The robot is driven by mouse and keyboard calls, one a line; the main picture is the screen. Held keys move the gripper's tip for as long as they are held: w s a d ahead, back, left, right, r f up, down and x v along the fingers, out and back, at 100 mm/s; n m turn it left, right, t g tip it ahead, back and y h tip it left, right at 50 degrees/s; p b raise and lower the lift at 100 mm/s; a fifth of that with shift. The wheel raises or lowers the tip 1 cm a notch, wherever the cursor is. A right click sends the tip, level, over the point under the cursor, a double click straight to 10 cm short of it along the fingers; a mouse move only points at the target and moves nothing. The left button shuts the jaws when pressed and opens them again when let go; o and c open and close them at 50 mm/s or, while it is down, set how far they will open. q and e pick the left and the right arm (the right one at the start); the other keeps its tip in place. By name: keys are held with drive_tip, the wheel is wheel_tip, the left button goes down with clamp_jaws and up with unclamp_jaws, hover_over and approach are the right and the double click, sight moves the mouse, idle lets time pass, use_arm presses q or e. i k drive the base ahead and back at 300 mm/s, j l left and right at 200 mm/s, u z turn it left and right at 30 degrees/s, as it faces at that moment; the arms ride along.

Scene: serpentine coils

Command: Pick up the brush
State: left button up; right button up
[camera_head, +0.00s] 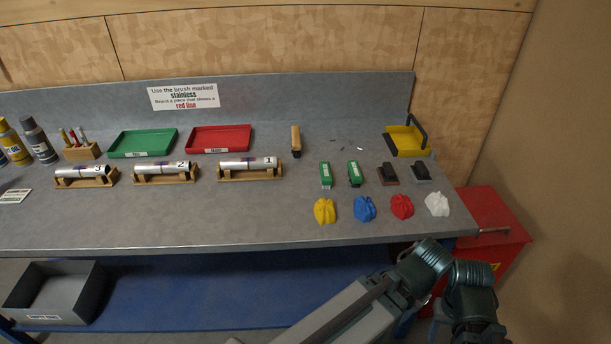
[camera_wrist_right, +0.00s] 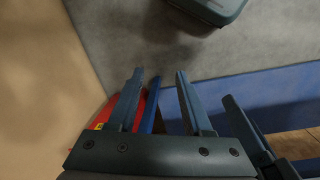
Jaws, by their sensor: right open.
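A wooden block-shaped brush (camera_head: 295,138) with a dark lower end lies near the middle back of the bench. Two green blocks with white labels (camera_head: 325,174) (camera_head: 354,172) lie in front of it to the right; they may also be brushes, and their labels are too small to read. My right gripper (camera_wrist_right: 160,82) is open and empty in the right wrist view, apart from all of these. In the head view my right arm is at the lower right, off the bench's front edge; its fingertips cannot be made out there. My left gripper is not in view.
A sign (camera_head: 183,96) names the brush marked stainless. Green (camera_head: 142,143) and red (camera_head: 218,138) trays, numbered tubes on wooden stands, dark-topped blocks (camera_head: 387,174), coloured cloths and a yellow dustpan (camera_head: 405,140) occupy the bench. A red cabinet (camera_head: 492,235) stands right. The front left bench is mostly clear.

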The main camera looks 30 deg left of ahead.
sight(327, 181)
drive_tip(key=u, duration=1.25)
